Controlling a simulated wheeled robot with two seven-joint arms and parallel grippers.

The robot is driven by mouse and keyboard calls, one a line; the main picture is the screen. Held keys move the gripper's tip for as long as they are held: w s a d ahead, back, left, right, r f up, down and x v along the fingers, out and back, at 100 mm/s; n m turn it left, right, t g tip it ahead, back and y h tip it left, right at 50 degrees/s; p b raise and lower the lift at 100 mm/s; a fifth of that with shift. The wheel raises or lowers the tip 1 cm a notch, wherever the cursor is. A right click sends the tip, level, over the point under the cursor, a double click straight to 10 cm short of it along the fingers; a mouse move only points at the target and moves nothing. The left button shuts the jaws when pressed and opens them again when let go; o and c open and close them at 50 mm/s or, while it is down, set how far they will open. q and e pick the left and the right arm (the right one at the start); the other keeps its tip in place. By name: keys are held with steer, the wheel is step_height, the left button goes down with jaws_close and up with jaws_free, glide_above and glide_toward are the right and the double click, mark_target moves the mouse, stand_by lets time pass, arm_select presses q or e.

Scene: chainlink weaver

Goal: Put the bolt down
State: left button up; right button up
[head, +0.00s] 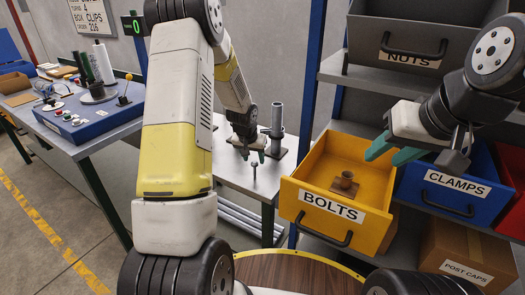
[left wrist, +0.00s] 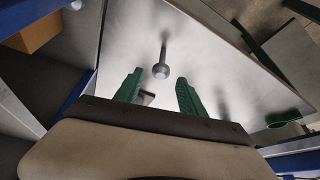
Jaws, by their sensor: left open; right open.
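A small grey bolt (head: 254,172) is on the light metal table (head: 232,174), apparently upright with its head up. In the left wrist view, the bolt (left wrist: 161,70) shows just beyond my green fingertips, clear of both. My left gripper (head: 252,154) is open and empty, close above the bolt. My right gripper (head: 408,157) is open at the right side of the yellow BOLTS drawer (head: 308,217), with nothing seen between its fingers.
A grey post fixture (head: 277,130) stands on the table behind the bolt. A blue CLAMPS bin (head: 447,198) is at the right, with a cardboard box (head: 468,250) below. A control-panel bench (head: 90,118) is at the left.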

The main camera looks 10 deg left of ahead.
arm_select(q)
steer(key=s+d+f+v, duration=0.1)
steer(key=s+v, duration=0.1)
steer(key=v, duration=1.2)
steer(key=s+d+f+v, duration=0.1)
steer(key=s+v, duration=0.2)
steer(key=v, duration=1)
steer(key=s+d+r+h, duration=0.1)
steer(key=s+r, duration=0.1)
steer(key=s, duration=0.6)
steer(key=s+d+r+t, duration=0.1)
steer(key=s+d+r, duration=0.1)
steer(key=s, duration=0.6)
steer(key=shift+s+d+r+t+h, duration=0.3)
steer(key=shift+s+r+h, duration=0.1)
steer(key=shift+r, duration=0.45)
